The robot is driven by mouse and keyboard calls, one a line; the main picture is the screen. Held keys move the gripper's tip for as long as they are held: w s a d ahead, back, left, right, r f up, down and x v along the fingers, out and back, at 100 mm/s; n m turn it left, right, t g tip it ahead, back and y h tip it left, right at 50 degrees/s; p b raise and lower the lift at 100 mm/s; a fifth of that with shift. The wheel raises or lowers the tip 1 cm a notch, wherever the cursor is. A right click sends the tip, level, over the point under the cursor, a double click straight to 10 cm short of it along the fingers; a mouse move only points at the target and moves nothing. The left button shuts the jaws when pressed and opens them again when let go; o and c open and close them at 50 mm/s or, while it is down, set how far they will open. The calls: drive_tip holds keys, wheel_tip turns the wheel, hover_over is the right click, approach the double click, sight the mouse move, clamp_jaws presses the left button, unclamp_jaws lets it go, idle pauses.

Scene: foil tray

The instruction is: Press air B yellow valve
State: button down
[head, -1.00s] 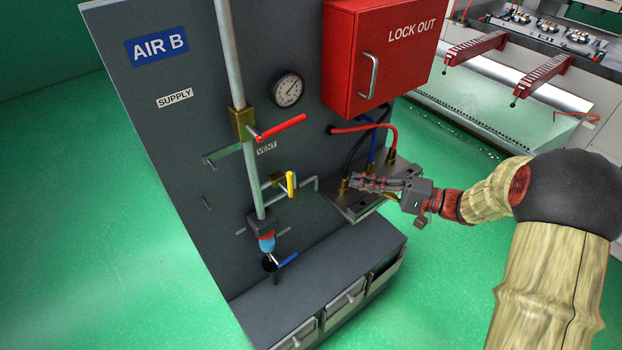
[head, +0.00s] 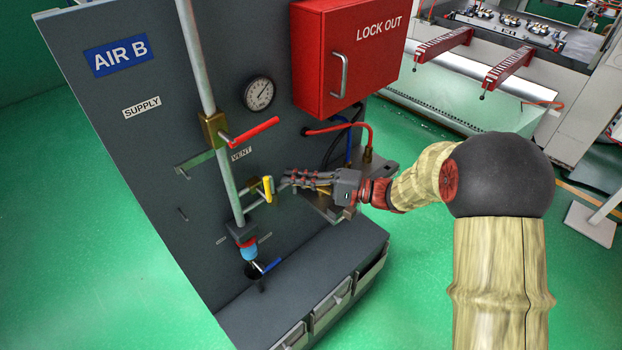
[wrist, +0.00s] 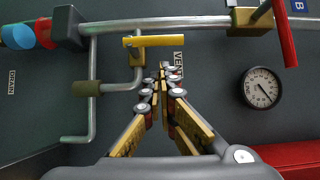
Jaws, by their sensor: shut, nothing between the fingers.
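The yellow valve handle (head: 267,189) is on a small branch pipe beside the vertical pipe, below the VENT label, on the dark panel marked AIR B (head: 118,55). In the wrist view the yellow handle (wrist: 154,41) lies just beyond the fingertips. My gripper (head: 285,183) is shut and empty, pointing left, with its tips just right of the yellow handle. In the wrist view my gripper (wrist: 162,70) has its fingers converging below the handle. I cannot tell whether the tips touch it.
A red valve handle (head: 255,131) is above the yellow one. A blue handle (head: 271,266) is below, over a dark ledge (head: 290,290). A pressure gauge (head: 258,93) and the red LOCK OUT box (head: 320,55) are higher up. Red and dark hoses are behind my gripper.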

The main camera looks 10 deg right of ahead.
sight(268, 190)
drive_tip(key=shift+s+a, duration=0.25)
drive_tip(key=shift+a, duration=0.25)
drive_tip(key=shift+s+a, duration=0.25)
drive_tip(key=shift+a, duration=0.25)
